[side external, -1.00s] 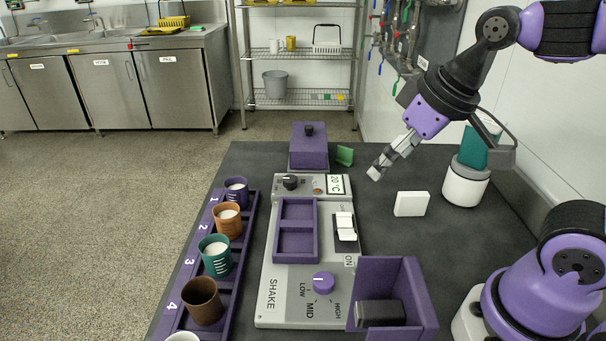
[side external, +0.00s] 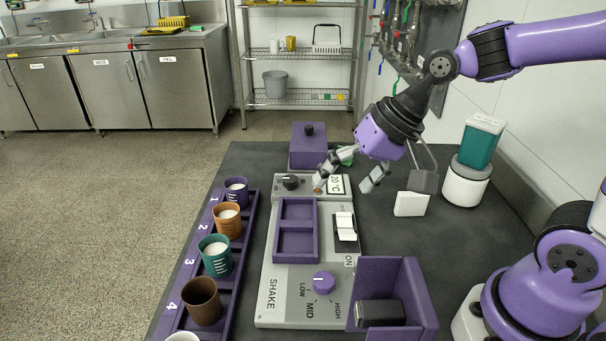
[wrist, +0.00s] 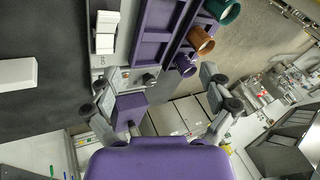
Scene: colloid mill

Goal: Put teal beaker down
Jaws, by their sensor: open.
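The teal beaker (side external: 217,262) stands upright in the purple rack (side external: 233,300), beside the number 3, with white contents. It sits between the orange beaker (side external: 228,228) and the brown beaker (side external: 203,308). In the wrist view the teal beaker (wrist: 229,12) shows partly at the top edge. My gripper (side external: 346,182) is open and empty, its fingers spread above the far end of the grey shaker device (side external: 283,312), well apart from the teal beaker. Both fingers of my gripper (wrist: 160,100) also show in the wrist view.
A purple beaker (side external: 236,191) stands at the rack's far end. The device carries an empty purple two-compartment tray (side external: 297,229). A purple box (side external: 309,150) stands behind it. A white block (side external: 411,204) and a teal container (side external: 479,147) on a white round base (side external: 466,186) stand right.

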